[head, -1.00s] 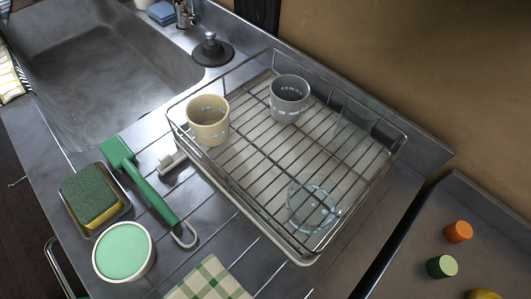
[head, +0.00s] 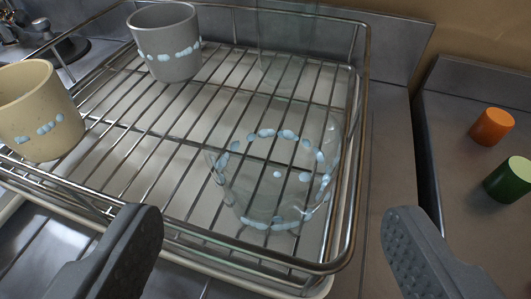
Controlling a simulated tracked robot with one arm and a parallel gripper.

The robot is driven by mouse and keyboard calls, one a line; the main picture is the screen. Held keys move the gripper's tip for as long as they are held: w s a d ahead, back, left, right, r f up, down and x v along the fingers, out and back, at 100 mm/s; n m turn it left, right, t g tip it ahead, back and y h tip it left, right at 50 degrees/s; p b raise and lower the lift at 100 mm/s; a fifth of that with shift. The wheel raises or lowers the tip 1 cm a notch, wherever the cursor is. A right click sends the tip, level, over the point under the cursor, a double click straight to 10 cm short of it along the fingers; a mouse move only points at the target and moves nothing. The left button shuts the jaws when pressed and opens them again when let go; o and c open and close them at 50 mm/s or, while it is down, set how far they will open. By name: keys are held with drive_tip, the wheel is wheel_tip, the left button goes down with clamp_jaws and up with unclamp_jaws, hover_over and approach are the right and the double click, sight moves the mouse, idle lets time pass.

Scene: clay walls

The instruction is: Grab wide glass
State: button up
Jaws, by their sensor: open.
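The wide glass (head: 272,185) is clear, with a band of pale blue dots around it. It stands in the near right corner of the wire dish rack (head: 352,200). A taller clear glass (head: 288,45), faint against the rack, stands at the back. My gripper (head: 275,240) is open and empty. Its two dark fingers show at the bottom of the head view, to the left and right of the wide glass and nearer the camera. The fingers do not touch the glass.
A grey cup (head: 165,42) and a cream cup (head: 36,112) stand in the rack on the left. The rack's rim wire runs along the near and right sides of the glass. An orange piece (head: 491,127) and a green piece (head: 510,180) lie on the right counter.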

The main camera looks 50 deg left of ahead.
sight(273, 121)
drive_tip(key=b+x, duration=0.1)
drive_tip(key=x, duration=0.7)
drive_tip(key=shift+w+r, duration=0.1)
drive_tip(key=shift+w, duration=0.05)
drive_tip(key=c, duration=0.8)
